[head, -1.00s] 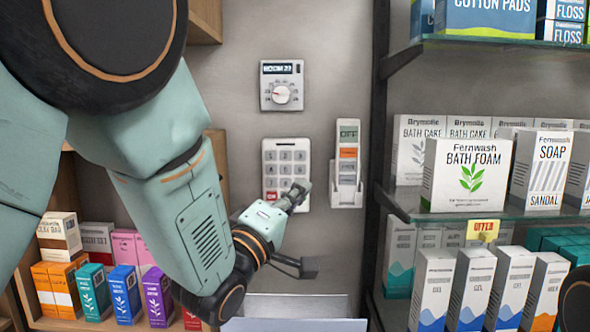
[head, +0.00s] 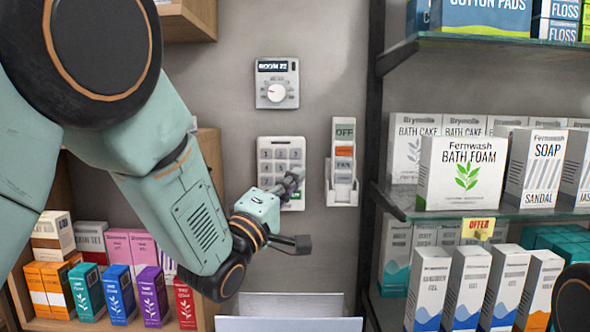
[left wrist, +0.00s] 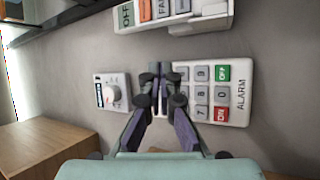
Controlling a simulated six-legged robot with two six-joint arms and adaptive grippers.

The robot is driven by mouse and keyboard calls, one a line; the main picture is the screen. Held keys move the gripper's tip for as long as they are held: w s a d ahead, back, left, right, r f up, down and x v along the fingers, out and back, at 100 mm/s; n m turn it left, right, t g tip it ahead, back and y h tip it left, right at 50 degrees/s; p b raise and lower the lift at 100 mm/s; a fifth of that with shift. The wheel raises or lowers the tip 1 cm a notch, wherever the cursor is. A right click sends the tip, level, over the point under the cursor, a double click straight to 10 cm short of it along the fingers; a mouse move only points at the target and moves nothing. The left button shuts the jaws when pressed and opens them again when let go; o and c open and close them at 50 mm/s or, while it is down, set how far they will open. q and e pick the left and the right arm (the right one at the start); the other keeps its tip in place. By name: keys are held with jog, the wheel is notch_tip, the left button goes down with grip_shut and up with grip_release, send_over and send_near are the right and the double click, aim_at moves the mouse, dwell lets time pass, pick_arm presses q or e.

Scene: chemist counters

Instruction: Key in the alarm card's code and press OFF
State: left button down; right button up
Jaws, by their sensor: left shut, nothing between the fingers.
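The alarm keypad (head: 281,146) is a white panel on the grey wall, left of the shelves. In the left wrist view the keypad (left wrist: 241,98) reads ALARM, with grey number keys, a green OFF key (left wrist: 222,73) and a red ON key (left wrist: 220,115). My left gripper (head: 296,177) is shut and empty, its tips in front of the keypad's lower right in the head view. In the left wrist view the gripper (left wrist: 161,70) overlaps the keypad's edge and hides some keys. I cannot tell whether it touches. No card with a readable code shows.
A dial thermostat (head: 277,83) is above the keypad. A white unit (head: 342,190) with OFF and FAN labels is right of it. Glass shelves (head: 425,212) with boxes stand at right, a wooden shelf (head: 208,150) at left. A white panel edge (head: 290,324) is below.

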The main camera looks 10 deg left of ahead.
aim_at(303, 163)
pick_arm(q)
jog(key=shift+w+a, duration=0.25)
jog(key=shift+w, duration=0.95)
jog(key=shift+w+a, duration=0.25)
jog(key=shift+w, duration=0.95)
jog(key=shift+s+d+r, duration=0.1)
jog(key=shift+s+d, duration=0.05)
jog(key=shift+w+a, duration=0.2)
jog(key=shift+w, duration=0.6)
jog(key=shift+s, duration=0.1)
jog(key=shift+s+d, duration=0.15)
jog(key=shift+s, duration=0.5)
jog(key=shift+s+d, duration=0.25)
jog(key=shift+s, duration=1)
jog(key=shift+s+d, duration=0.25)
jog(key=shift+s, duration=0.95)
